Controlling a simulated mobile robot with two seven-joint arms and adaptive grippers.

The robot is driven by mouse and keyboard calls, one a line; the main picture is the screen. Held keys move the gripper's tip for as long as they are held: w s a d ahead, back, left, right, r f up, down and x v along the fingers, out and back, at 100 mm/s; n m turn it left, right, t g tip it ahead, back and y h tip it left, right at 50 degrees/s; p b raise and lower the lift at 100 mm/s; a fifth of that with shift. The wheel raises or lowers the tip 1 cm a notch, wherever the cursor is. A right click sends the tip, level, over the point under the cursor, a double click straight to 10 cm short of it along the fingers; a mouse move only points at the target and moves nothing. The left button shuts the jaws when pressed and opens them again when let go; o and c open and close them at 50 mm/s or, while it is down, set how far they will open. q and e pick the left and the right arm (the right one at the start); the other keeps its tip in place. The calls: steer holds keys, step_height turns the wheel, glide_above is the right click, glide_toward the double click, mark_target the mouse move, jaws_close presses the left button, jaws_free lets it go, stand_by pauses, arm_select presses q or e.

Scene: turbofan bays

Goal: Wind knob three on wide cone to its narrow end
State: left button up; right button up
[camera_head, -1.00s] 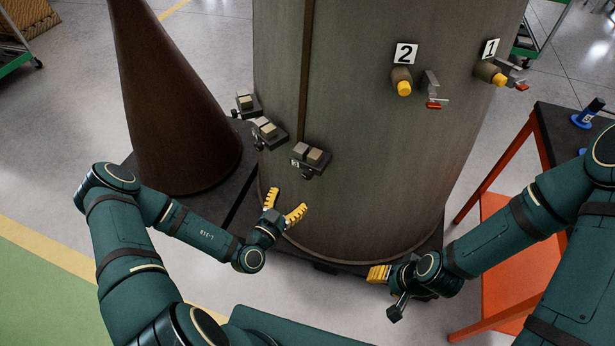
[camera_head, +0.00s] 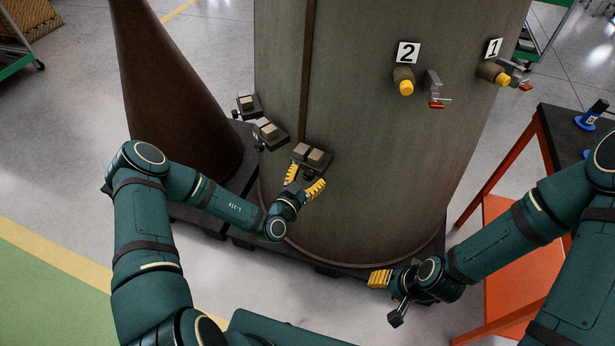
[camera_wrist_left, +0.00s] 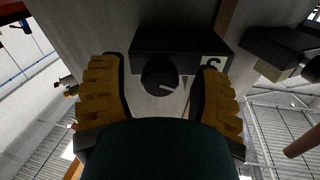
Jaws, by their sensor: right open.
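A black knob (camera_wrist_left: 160,76) with a white pointer line sits under a dark box in the left wrist view. The same box (camera_head: 313,156) is low on the large grey-brown body (camera_head: 380,180). A white label (camera_wrist_left: 211,66) beside the knob is partly covered by a finger, so its mark is unclear. My left gripper (camera_head: 305,181) is open, its yellow fingers spread around the knob with gaps on both sides. In the wrist view the fingers (camera_wrist_left: 158,98) flank the knob. My right gripper (camera_head: 380,279) is open and empty at the body's lower right.
Similar boxes (camera_head: 270,133) sit left along the body. A narrow dark brown cone (camera_head: 170,90) stands at left. Labels 2 (camera_head: 408,52) and 1 (camera_head: 494,48) mark yellow-ended fittings higher up. An orange-framed table (camera_head: 540,130) stands at right. Floor at lower left is clear.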

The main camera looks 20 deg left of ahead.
arm_select(q)
jaws_close()
